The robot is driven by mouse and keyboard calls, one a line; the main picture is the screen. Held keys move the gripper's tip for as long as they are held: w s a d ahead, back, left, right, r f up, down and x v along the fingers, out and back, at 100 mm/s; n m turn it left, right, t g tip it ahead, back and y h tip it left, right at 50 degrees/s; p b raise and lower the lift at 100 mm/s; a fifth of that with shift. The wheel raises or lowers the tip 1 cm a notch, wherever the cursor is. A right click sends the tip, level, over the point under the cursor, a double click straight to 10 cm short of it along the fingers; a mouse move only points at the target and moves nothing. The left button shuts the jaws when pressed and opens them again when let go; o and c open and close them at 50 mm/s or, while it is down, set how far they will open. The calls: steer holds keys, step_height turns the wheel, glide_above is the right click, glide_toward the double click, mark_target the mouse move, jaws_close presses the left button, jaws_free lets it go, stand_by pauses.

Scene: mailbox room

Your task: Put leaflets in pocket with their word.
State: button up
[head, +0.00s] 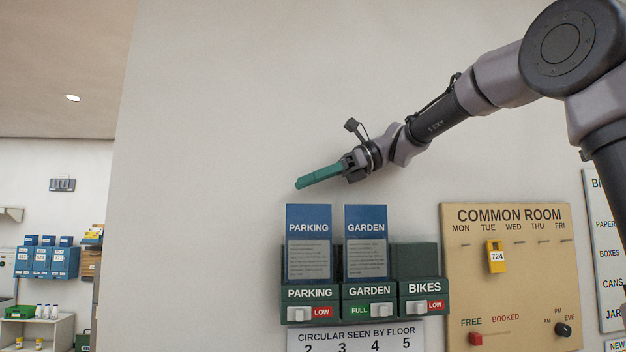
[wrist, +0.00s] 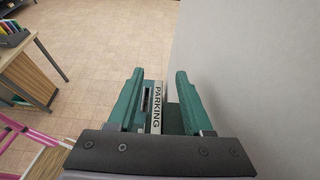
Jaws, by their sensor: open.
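A blue-topped PARKING leaflet (head: 308,240) stands upright in the green PARKING pocket (head: 310,294). A matching GARDEN leaflet (head: 366,240) stands upright in the GARDEN pocket (head: 369,291). The BIKES pocket (head: 424,288) shows no leaflet above its front. My gripper (head: 299,184), with teal fingers, is above the PARKING leaflet near the wall. In the wrist view my gripper (wrist: 160,75) is open, its fingers apart. A white strip reading PARKING (wrist: 157,108) shows between the fingers. I see nothing held.
Slider tabs on the pocket fronts show LOW for PARKING, FULL for GARDEN and LOW for BIKES. A COMMON ROOM board (head: 510,275) hangs to the right, with a yellow 724 tag (head: 495,257). A floor sign (head: 355,338) is below the pockets. The wall above is bare.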

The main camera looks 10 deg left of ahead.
steer(key=v, duration=1)
steer(key=shift+d+r, duration=0.2)
steer(key=shift+d, duration=0.1)
